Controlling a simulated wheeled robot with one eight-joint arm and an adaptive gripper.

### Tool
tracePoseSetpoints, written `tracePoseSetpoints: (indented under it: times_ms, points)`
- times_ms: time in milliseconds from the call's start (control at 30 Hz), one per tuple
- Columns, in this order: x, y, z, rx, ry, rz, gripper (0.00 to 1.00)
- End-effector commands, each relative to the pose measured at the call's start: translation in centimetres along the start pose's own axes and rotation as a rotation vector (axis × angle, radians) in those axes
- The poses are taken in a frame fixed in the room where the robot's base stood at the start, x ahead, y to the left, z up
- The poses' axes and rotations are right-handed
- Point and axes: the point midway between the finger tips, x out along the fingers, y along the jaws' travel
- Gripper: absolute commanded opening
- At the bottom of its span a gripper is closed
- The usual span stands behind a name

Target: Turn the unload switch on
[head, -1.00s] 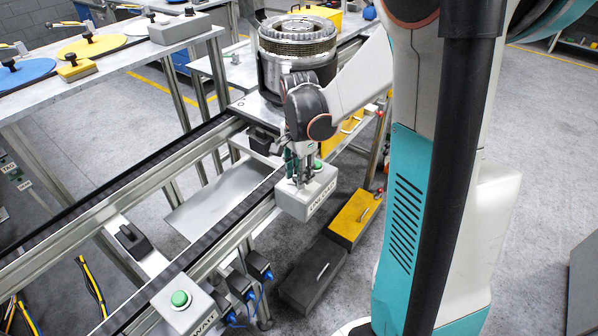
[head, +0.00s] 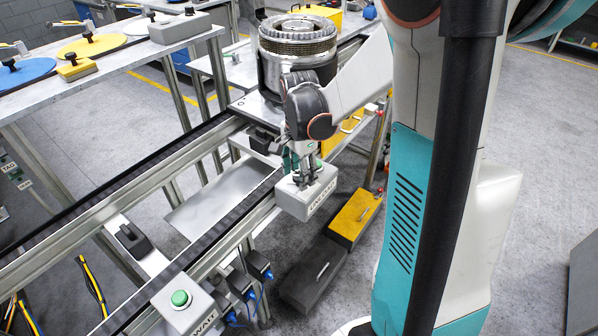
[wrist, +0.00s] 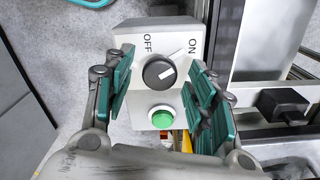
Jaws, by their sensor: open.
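The unload switch box (head: 308,197) is a pale grey box on the front rail of the conveyor, with lettering on its front. In the wrist view its top carries a black rotary knob (wrist: 159,73), OFF and ON labels and a green button (wrist: 162,117). A white mark on the knob lies toward its right side, the ON side; its exact setting is hard to tell. My gripper (head: 301,178) is above the box. In the wrist view my gripper (wrist: 161,85) is open, its teal fingers on either side of the knob and apart from it.
A second box with a green button (head: 180,299) stands on the rail at lower left. A large round metal part (head: 297,55) stands behind my gripper. Yellow (head: 352,222) and dark (head: 312,272) cases lie on the floor below the rail.

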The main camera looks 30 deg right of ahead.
Motion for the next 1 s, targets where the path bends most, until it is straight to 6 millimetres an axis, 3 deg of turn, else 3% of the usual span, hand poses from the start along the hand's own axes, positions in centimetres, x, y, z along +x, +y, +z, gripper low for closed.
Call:
tracePoseSetpoints:
  times_ms: [167, 700, 1000]
  points:
    - [-1.4, 0.0, 0.0, 0.0, 0.0, 0.0, 0.51]
    - [-10.7, 0.0, 0.0, 0.0, 0.0, 0.0, 0.51]
    - [-12.0, 0.0, 0.0, 0.0, 0.0, 0.0, 0.51]
